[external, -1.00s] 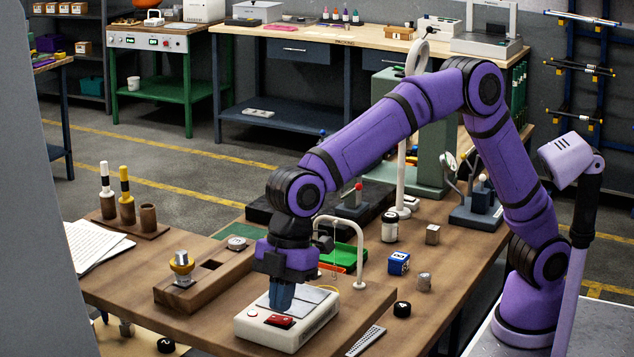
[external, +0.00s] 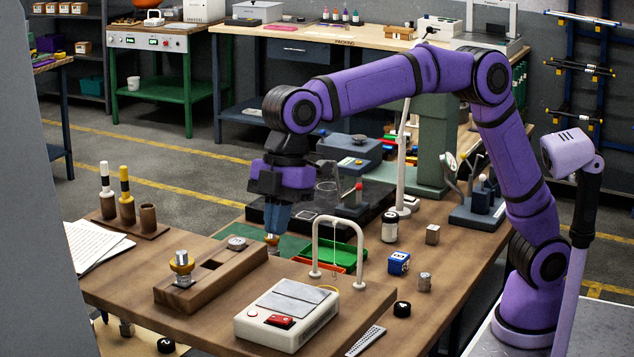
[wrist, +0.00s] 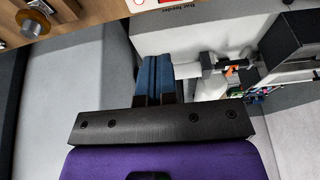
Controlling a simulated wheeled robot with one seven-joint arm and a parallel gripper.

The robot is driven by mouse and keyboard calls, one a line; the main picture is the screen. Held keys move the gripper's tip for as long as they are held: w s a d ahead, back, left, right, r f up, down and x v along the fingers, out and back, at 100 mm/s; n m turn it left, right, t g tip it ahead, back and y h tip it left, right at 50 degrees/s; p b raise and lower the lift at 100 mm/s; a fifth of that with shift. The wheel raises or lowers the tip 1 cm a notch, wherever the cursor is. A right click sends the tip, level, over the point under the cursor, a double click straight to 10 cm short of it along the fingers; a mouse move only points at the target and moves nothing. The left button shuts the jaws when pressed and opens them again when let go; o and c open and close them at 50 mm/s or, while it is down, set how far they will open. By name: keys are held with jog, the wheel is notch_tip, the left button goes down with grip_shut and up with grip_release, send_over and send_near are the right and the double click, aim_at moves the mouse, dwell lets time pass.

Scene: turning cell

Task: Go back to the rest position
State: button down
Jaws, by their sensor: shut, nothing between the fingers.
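My gripper (external: 277,219) hangs from the purple arm above the far side of the wooden bench (external: 220,325), fingers pointing down. Its blue fingers are shut with nothing between them. They also show in the wrist view (wrist: 157,75). In the external view the fingertips overlap a small metal and brass piece (external: 272,240) behind them; I cannot tell the gap. The white box with a red switch (external: 288,312) stands in front of the gripper, apart from it.
A wooden block (external: 215,278) holds a brass-collared part (external: 181,262) at left. A white arch stand (external: 316,250), green tray (external: 345,255), blue cube (external: 399,263) and black-lidded jar (external: 390,228) stand to the right. Papers (external: 92,246) lie far left.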

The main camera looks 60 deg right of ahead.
dwell(0.3)
jog(key=w+d+r+m+t+h, duration=0.2)
jog(key=d+m, duration=0.7)
jog(key=d, duration=2.4)
jog(key=s+d+f+m+t, duration=0.1)
jog(key=s+d+f+m, duration=0.2)
jog(key=s+d, duration=0.2)
jog(key=s+d+f+m+t, duration=0.1)
jog(key=s+d+f+m, duration=0.2)
jog(key=d, duration=0.7)
jog(key=s+d+f+m+t+h, duration=0.1)
jog(key=s+d+f+m, duration=0.1)
jog(key=s+d, duration=0.5)
jog(key=shift+s+d+f+m, duration=0.4)
jog(key=shift+d+f, duration=0.25)
jog(key=shift+f, duration=0.25)
